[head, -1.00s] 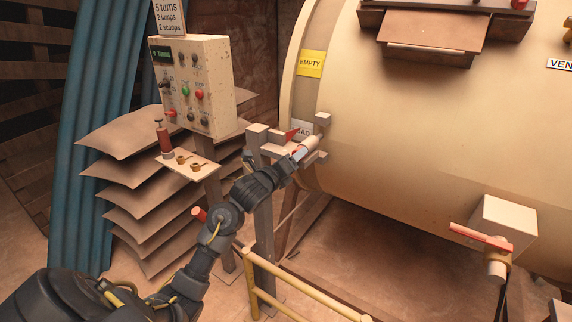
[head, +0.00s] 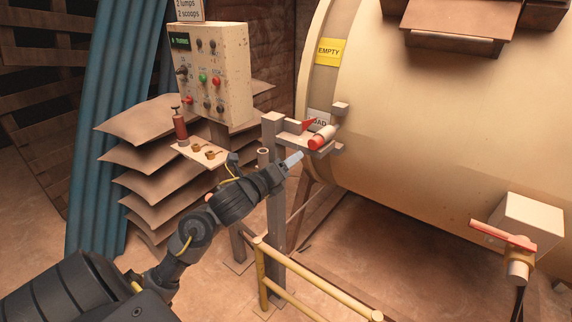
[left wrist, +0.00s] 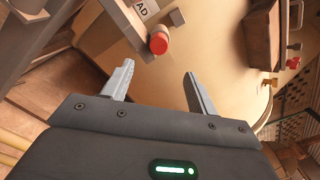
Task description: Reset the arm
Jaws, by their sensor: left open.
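My left gripper (head: 292,160) is open and empty in the head view, just below and left of a red-ended cylindrical handle (head: 322,138) on the grey bracket of the drum. In the left wrist view its two fingers (left wrist: 158,88) stand apart with nothing between them, and the red end (left wrist: 158,43) lies beyond them, apart from both. My left arm reaches in from the lower left. My right gripper does not show.
The large cream drum (head: 420,130) fills the right side. A grey post (head: 276,200) and a yellow rail (head: 315,290) stand close to my left arm. A control panel (head: 215,95), a small shelf (head: 203,152) and stacked sacks (head: 140,155) are behind it. A red-handled valve (head: 490,235) is at lower right.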

